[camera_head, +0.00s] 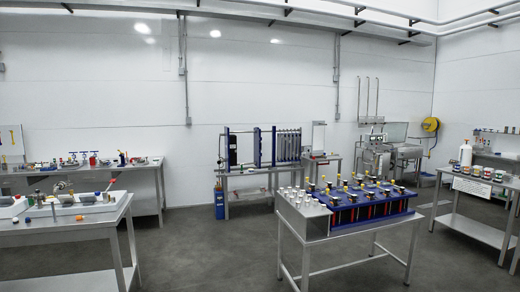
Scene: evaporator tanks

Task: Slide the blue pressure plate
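A plate-press unit with several upright blue plates stands on a metal table against the back wall. A blue plate (257,147) stands upright near the middle of the unit, apart from a stack of grey plates (288,146) on its right. Another blue plate (227,150) stands at the left end, with a dark cylinder beside it. Which blue plate is the pressure plate I cannot tell for sure; the middle one stands between gaps. Neither of my grippers is in view.
A metal table (345,240) with a blue rack of several yellow-topped items stands in front, right of centre. Work tables stand at left (105,228) and right (467,188). A blue gas cylinder (219,201) stands by the unit's table. Grey floor (205,260) is open between the tables.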

